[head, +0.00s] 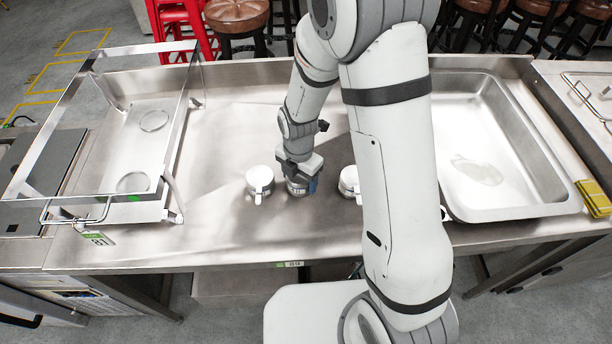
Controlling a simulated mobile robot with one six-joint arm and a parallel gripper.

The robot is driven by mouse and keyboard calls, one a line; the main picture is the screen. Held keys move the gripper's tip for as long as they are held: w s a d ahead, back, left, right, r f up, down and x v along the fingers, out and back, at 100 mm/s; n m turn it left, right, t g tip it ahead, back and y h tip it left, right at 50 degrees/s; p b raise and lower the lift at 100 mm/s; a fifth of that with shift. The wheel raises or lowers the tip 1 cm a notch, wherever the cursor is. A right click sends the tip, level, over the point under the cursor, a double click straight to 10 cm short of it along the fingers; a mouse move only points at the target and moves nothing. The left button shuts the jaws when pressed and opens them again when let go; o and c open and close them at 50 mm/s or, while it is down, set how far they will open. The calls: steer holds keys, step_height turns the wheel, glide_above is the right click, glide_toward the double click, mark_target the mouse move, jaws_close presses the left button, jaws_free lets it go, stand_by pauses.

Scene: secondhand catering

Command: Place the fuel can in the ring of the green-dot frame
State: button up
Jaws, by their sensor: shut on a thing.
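My gripper (300,182) points down at the middle of the steel counter, shut on a small grey can (296,190), which I take to be the fuel can. The gripper hides most of it, and I cannot tell whether it touches the counter. The metal frame (176,135) stands on the counter to the left, with a small green mark (133,198) low on its near side. Two rings show inside it: a far ring (153,121) and a near ring (133,182). Both look empty. The can is apart from the frame, to its right.
A white round piece with a tab (259,181) stands just left of my gripper, and a similar one (349,183) to the right, partly behind my arm. A deep steel pan (520,212) fills the right side. The counter (225,225) between frame and gripper is mostly clear.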

steer(key=shift+f, duration=0.15)
steer(key=o, duration=1.1)
